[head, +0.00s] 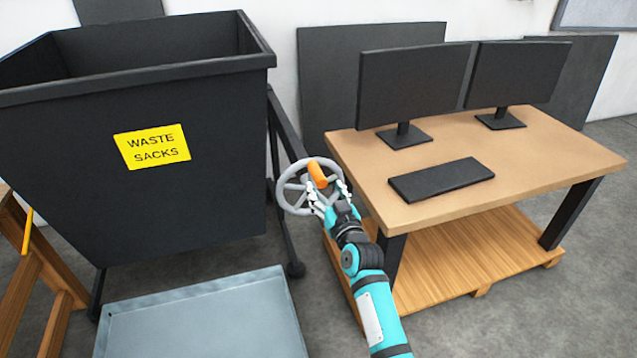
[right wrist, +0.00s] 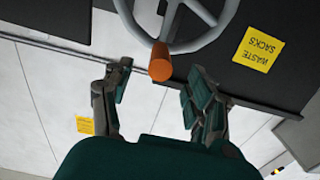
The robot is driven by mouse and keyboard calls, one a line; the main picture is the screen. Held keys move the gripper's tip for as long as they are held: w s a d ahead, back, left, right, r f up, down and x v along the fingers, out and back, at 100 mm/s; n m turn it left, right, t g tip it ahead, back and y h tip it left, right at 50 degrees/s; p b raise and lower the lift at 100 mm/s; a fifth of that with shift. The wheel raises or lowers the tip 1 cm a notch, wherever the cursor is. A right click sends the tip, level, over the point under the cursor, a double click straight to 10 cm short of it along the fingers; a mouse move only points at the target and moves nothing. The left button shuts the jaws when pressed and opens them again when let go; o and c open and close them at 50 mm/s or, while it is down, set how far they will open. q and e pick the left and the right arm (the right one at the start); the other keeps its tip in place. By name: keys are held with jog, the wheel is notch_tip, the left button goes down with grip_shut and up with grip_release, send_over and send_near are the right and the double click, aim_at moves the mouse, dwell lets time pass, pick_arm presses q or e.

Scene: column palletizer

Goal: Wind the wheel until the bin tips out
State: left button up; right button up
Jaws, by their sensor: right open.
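The dark bin (head: 90,190) stands upright at the left in the head view, with a yellow "WASTE SACKS" label (head: 152,146). The grey spoked wheel (head: 292,190) is at the bin's right side. Its orange handle (head: 317,174) is at the wheel's upper right in the head view. My right gripper (head: 330,199) is open at the wheel's right edge. In the right wrist view the orange handle (right wrist: 160,62) lies ahead, between the open fingers (right wrist: 160,100) and a little beyond their tips. My left gripper is not in view.
A wooden desk (head: 540,150) with two monitors (head: 412,85) and a keyboard (head: 441,179) stands right of the wheel, close to my right arm. A grey-blue tray (head: 205,320) lies on the floor before the bin. A wooden frame (head: 40,265) stands at the left.

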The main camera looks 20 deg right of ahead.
aim_at(318, 177)
jog(key=shift+w+a+b, duration=0.1)
jog(key=shift+w+b, duration=1.2)
jog(key=shift+w, duration=1.95)
jog(key=shift+c, duration=0.2)
grip_shut()
jog(key=shift+f, duration=0.1)
